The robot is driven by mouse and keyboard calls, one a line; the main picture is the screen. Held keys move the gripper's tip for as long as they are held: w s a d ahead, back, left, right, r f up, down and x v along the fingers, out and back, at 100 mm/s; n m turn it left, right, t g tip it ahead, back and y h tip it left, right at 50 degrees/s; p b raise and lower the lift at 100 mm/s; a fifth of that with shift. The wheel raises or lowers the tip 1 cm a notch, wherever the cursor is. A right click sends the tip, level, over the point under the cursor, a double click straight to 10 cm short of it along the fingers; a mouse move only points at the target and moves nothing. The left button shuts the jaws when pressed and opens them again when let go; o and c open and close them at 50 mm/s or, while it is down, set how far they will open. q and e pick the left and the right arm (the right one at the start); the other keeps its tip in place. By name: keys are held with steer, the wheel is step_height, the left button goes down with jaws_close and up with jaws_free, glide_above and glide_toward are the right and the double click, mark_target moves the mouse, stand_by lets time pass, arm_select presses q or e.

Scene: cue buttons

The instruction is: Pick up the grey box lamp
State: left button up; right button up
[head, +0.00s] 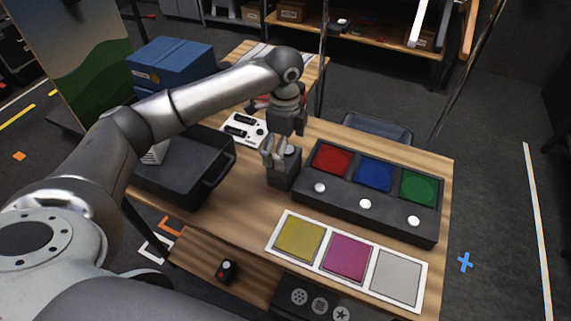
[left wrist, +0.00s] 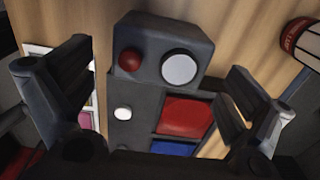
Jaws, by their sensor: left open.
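The grey box lamp (head: 284,176) is a small dark grey box on the wooden table, at the left end of the black button panel. In the left wrist view the box (left wrist: 150,85) shows a red dome and a round white disc on its face. My left gripper (head: 279,152) is open at the top of the box and partly covers it. In the left wrist view its fingers (left wrist: 160,78) stand apart on either side of the box. I cannot tell whether they touch it. My right gripper is not in view.
The black panel (head: 327,205) carries red, blue and green squares with white buttons. A white card (head: 321,265) with yellow, magenta and grey squares lies in front. A black tray (head: 180,190) stands left, and a white switch plate (head: 234,134) lies behind.

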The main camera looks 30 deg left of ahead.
mark_target(285, 156)
arm_select(q)
steer(key=shift+f, duration=0.6)
steer(key=shift+w+f, duration=0.15)
steer(key=shift+f, duration=0.2)
steer(key=f+p, duration=0.1)
steer(key=f, duration=0.3)
steer(key=shift+s+f+p, duration=0.1)
steer(key=shift+s+p, duration=0.1)
steer(key=shift+p, duration=0.2)
steer(key=shift+f, duration=0.35)
steer(key=shift+w+f, duration=0.1)
steer(key=shift+f, duration=0.1)
steer(key=shift+c, duration=0.9)
steer(key=c, duration=1)
steer(key=shift+r, duration=0.1)
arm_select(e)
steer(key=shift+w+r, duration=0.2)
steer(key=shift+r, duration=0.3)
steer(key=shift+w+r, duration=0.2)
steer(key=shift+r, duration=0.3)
